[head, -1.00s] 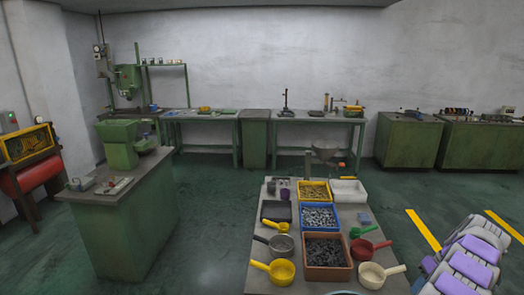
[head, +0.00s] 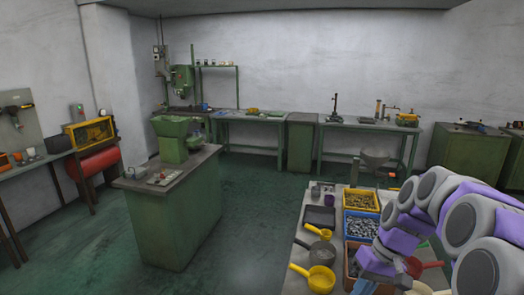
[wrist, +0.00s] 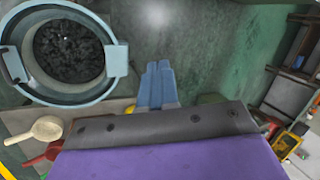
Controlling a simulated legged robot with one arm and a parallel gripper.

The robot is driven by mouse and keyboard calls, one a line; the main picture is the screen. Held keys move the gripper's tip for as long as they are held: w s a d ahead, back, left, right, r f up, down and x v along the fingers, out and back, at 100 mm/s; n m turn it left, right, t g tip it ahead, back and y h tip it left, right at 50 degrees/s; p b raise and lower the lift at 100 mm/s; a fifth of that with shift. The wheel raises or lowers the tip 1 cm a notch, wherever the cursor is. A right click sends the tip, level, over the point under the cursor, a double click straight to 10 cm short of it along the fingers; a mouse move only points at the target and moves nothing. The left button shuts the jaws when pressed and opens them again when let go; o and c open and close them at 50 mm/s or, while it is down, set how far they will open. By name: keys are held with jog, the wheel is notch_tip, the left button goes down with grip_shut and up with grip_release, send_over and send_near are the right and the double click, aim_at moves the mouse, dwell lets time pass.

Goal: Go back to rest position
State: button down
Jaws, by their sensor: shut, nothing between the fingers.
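My arm reaches in from the right side of the head view, bent, with its wrist low over the right part of the work table (head: 296,262). In the wrist view my gripper (wrist: 158,68) has its two blue fingers together, with nothing between them. The fingers are over the dark green floor, beside a round blue-rimmed tub (wrist: 119,60) holding dark pieces. In the head view the gripper's tip shows only partly at the bottom edge, and my arm hides part of the table.
The table carries a yellow bin (head: 345,201), a blue bin (head: 347,231), a brown bin (head: 348,269) and a yellow scoop (head: 321,279). A white scoop (wrist: 47,129) shows near the tub. A green cabinet (head: 180,220) stands left; the floor between (head: 255,225) is clear.

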jog(key=s+a+h, duration=0.2)
jog(key=s+a, duration=0.7)
jog(key=s, duration=0.4)
jog(key=s+f+h, duration=0.1)
jog(key=s+f, duration=0.1)
jog(key=s, duration=0.5)
jog(key=s+f+h+b, duration=0.1)
jog(key=s+f, duration=0.2)
jog(key=s, duration=0.4)
jog(key=shift+s+d+m+g, duration=0.15)
jog(key=shift+s+m+g, duration=0.15)
